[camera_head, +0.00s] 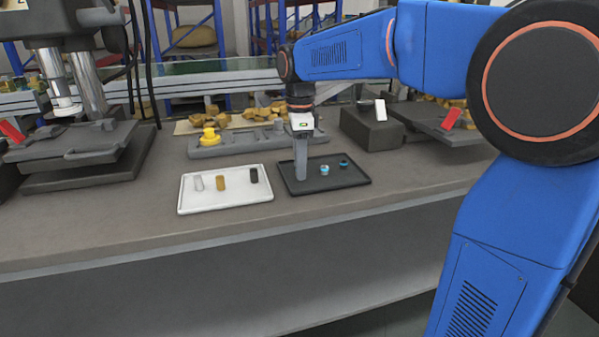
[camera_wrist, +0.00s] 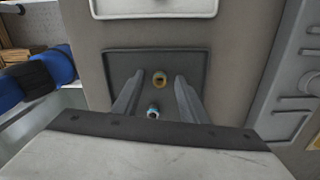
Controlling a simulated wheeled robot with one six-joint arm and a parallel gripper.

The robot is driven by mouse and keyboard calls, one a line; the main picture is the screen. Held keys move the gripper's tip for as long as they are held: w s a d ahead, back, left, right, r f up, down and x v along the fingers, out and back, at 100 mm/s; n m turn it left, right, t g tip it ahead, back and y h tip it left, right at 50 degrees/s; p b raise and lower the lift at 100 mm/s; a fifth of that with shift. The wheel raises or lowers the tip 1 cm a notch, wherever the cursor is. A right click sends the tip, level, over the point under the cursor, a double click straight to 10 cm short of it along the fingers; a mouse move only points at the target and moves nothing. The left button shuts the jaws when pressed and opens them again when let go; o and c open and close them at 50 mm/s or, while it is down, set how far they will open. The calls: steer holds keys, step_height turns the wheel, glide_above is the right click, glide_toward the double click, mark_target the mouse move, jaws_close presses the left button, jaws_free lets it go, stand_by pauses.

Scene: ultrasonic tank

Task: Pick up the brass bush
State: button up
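Whether the fingertips touch the tray is unclear.
A small blue and white part (camera_head: 324,170) and a dark part with blue (camera_head: 343,163) also stand on the dark tray. The white tray (camera_head: 205,208) at left holds a clear, a brass-coloured and a black cylinder. A grey fixture (camera_head: 235,146) lies behind.

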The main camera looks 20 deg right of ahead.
jaws_close()
